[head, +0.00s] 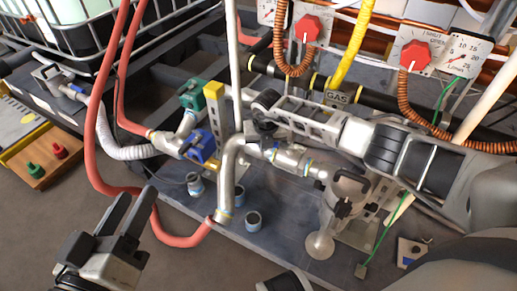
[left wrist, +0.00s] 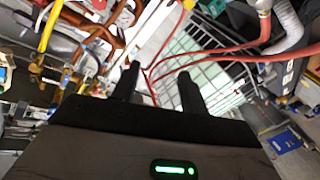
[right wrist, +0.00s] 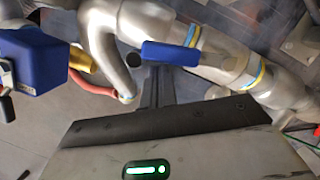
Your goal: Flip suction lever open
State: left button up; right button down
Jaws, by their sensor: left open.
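A blue lever handle (right wrist: 170,53) shows in the right wrist view, lying across a silver pipe (right wrist: 105,40) beside a pipe joint. My right gripper (right wrist: 158,76) is just below it, its two dark fingers close together with their tips at the handle's lower edge. I cannot tell whether they touch it. In the head view my right gripper (head: 265,135) is above the silver pipework, and the lever is mostly hidden there.
A blue box (right wrist: 45,62) stands left of the lever in the right wrist view; it is also in the head view (head: 202,147). A red hose (head: 185,240) loops between my left gripper and the pipes. Red knobs (head: 307,28) are at the back. Floor at front left is clear.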

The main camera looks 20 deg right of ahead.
pick_arm(q)
jog(key=shift+w+a+r+m+t+b, duration=0.15)
jog(key=shift+w+r+m+t+b, duration=0.2)
jog(key=shift+r, duration=0.3)
jog(key=shift+w+a+r+m+t+b, duration=0.15)
jog(key=shift+w+r+m+t, duration=0.25)
jog(key=shift+r, duration=0.2)
pick_arm(e)
jog(key=shift+w+d, duration=0.25)
jog(key=shift+w, duration=0.25)
jog(key=shift+w+d, duration=0.25)
jog(key=shift+w, duration=0.25)
jog(key=shift+r, duration=0.1)
